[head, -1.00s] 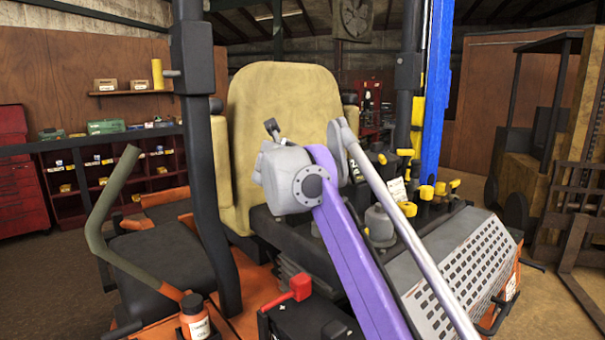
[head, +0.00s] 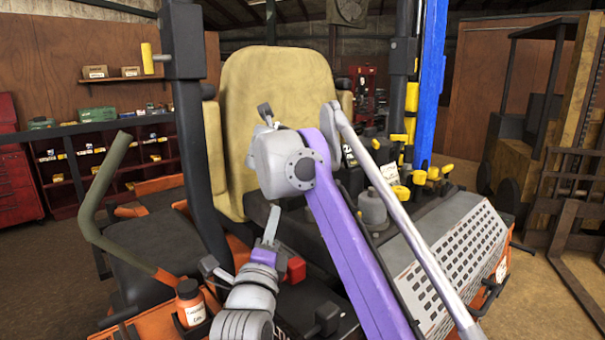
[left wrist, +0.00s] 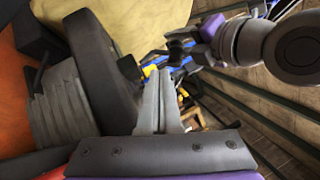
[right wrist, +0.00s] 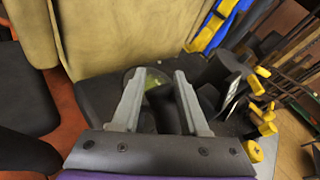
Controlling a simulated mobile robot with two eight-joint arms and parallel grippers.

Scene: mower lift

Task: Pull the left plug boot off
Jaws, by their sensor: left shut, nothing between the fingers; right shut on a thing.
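I cannot pick out the left plug boot for certain in any view. My left gripper (head: 271,224) is in the head view in front of the seat, above a red cap (head: 295,270) on a black box. Its fingers are together and empty, as in the left wrist view (left wrist: 158,100). My right gripper (head: 265,114) is mostly hidden behind its grey arm joint in the head view. In the right wrist view its fingers (right wrist: 160,98) stand apart around a dark thing that I cannot name. A pale greenish round patch shows behind it.
The mower's tan seat (head: 270,75) stands behind the grippers. A black post (head: 190,90) and a green bent lever (head: 100,195) are at left. Yellow-knobbed levers (head: 420,175) and a perforated grey panel (head: 465,265) lie at right.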

